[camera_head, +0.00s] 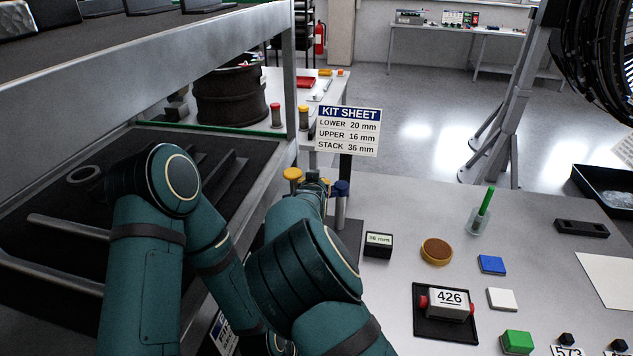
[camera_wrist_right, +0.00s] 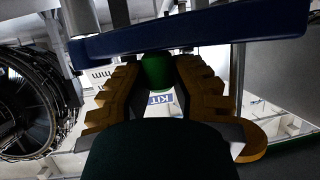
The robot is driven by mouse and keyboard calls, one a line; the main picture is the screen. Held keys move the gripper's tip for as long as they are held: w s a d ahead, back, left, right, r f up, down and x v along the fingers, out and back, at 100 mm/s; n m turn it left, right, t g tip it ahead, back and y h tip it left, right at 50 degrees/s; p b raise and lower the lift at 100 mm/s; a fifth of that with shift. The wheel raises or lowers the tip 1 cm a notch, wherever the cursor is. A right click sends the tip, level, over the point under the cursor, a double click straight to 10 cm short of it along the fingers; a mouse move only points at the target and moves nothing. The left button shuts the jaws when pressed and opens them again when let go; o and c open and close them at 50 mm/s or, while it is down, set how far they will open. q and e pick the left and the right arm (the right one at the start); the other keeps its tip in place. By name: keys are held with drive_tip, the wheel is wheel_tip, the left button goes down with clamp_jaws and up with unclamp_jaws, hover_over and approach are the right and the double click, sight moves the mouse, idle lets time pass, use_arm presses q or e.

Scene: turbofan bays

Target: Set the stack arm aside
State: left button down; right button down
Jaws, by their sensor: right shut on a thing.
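In the wrist view my right gripper (camera_wrist_right: 158,92) has its two orange-brown fingers closed in on a green rounded piece (camera_wrist_right: 158,70). A long dark blue bar (camera_wrist_right: 190,32) crosses just beyond or above the fingers; I cannot tell whether it touches the green piece. In the head view the end of my right arm (camera_head: 313,182) is small and mostly hidden, close to a yellow-capped post (camera_head: 292,174) and a blue-capped post (camera_head: 341,190). My left arm bends over the shelf, and its gripper does not show. No part can be surely picked out as the stack arm.
A kit sheet sign (camera_head: 347,131) stands behind the right gripper. A metal shelf (camera_head: 290,80) rises at left.

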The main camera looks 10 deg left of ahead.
drive_tip(key=shift+f, duration=0.1)
idle(0.6)
drive_tip(key=c, duration=1.1)
unclamp_jaws()
drive_tip(key=shift+o, duration=0.2)
drive_tip(key=shift+w, duration=0.2)
drive_tip(key=shift+s, duration=0.1)
drive_tip(key=v, duration=1.1)
drive_tip(key=shift+s, duration=0.4)
drive_tip(key=shift+s, duration=0.1)
